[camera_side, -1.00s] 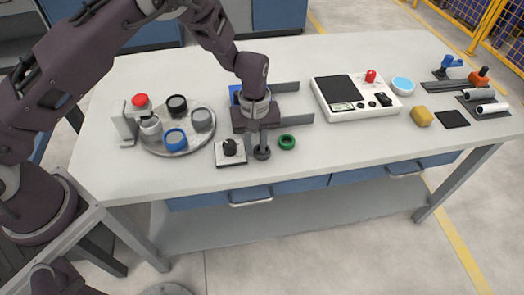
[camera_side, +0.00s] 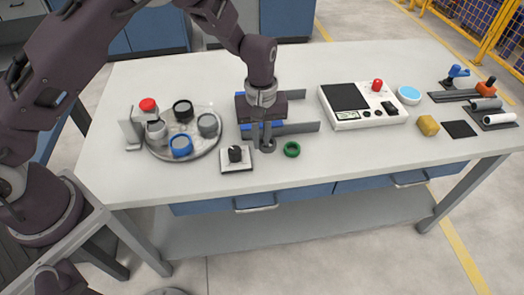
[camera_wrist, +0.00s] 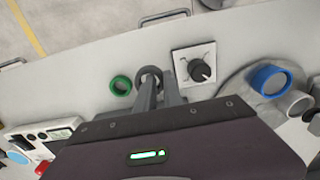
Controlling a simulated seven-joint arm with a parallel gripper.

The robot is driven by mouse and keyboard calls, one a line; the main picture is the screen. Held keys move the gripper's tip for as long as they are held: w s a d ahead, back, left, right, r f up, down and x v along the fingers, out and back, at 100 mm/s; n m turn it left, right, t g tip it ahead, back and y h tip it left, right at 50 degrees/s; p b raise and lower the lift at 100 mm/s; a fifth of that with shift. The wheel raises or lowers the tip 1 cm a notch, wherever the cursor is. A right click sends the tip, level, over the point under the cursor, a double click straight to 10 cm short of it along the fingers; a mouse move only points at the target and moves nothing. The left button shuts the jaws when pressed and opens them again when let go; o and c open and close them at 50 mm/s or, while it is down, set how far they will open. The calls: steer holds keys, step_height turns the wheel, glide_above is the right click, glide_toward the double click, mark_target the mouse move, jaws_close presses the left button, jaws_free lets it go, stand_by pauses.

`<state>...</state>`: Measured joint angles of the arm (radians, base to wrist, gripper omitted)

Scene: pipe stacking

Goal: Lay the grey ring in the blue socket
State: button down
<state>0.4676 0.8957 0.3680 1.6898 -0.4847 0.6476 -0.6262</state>
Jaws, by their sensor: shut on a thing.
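The dark grey ring (camera_side: 267,146) is at the tips of my gripper (camera_side: 266,138), which is shut on it. It appears slightly above the table, between the knob plate and the green ring. In the wrist view the ring (camera_wrist: 151,74) shows beyond my fingers (camera_wrist: 154,90), which partly cover it. The blue socket (camera_side: 181,146) is a short round cup with a grey inside, at the front of the round tray, left of my gripper. In the wrist view the blue socket (camera_wrist: 270,79) is at the right.
The round grey tray (camera_side: 204,153) also holds black and grey cups. A red-topped fixture (camera_side: 133,130) stands at its left. The knob plate (camera_side: 236,166) lies between tray and gripper. A green ring (camera_side: 291,149) lies to the right. Grey rails (camera_side: 300,128) stand behind my gripper.

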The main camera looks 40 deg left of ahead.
step_height(320, 180, up, 4)
steer(key=shift+r, duration=0.1)
steer(key=shift+a, duration=0.25)
steer(key=s+a+r, duration=0.2)
steer(key=s+a, duration=0.2)
steer(key=a, duration=0.8)
step_height(320, 180, up, 2)
glide_above(175, 143)
step_height(175, 143, down, 9)
steer(key=shift+f, duration=0.4)
steer(key=shift+f, duration=0.15)
